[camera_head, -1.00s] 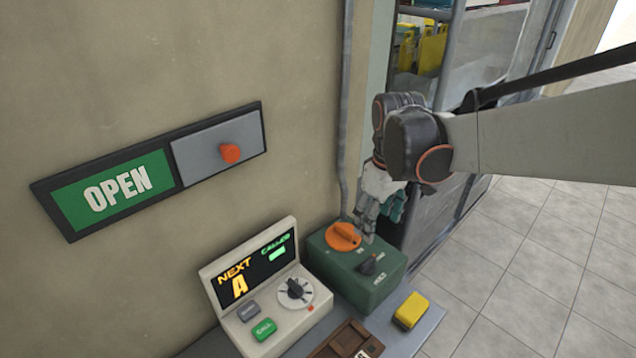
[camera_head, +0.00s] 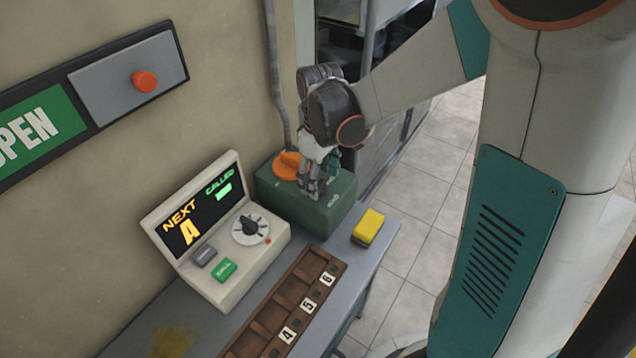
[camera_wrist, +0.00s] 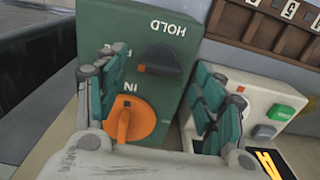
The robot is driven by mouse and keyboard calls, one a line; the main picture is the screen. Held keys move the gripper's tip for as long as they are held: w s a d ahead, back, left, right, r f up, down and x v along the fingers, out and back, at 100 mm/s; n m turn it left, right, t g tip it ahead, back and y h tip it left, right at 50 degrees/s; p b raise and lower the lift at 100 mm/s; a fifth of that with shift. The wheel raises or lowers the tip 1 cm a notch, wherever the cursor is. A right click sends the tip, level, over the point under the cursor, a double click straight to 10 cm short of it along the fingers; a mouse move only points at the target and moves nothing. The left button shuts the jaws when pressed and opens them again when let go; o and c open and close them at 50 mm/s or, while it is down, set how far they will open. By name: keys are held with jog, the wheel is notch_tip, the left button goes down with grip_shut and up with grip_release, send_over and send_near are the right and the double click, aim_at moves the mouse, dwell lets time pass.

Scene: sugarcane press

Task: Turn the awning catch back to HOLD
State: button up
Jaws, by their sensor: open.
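The green box (camera_head: 341,196) stands at the back end of the counter. In the wrist view the green box (camera_wrist: 190,92) carries a black knob (camera_wrist: 164,62), which I take as the catch, and an orange knob (camera_wrist: 130,123) by the letters IN. The black knob's orange tip points left in the picture, and the word HOLD (camera_wrist: 174,28) is upside down beyond the knob. My gripper (camera_wrist: 162,66) is open, its fingers either side of the black knob's line; contact cannot be told. In the head view my gripper (camera_head: 312,190) hides the black knob, and the orange knob (camera_head: 288,165) shows behind it.
A cream call unit (camera_head: 232,240) with a dial and buttons stands left of the green box. A yellow block (camera_head: 368,227) and a brown number rack (camera_head: 290,303) are on the counter. The wall holds an OPEN sign (camera_head: 40,128). Tiled floor lies to the right.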

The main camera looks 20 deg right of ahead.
jog(key=shift+f, duration=0.85)
jog(key=c, duration=1.1)
jog(key=shift+o, duration=0.2)
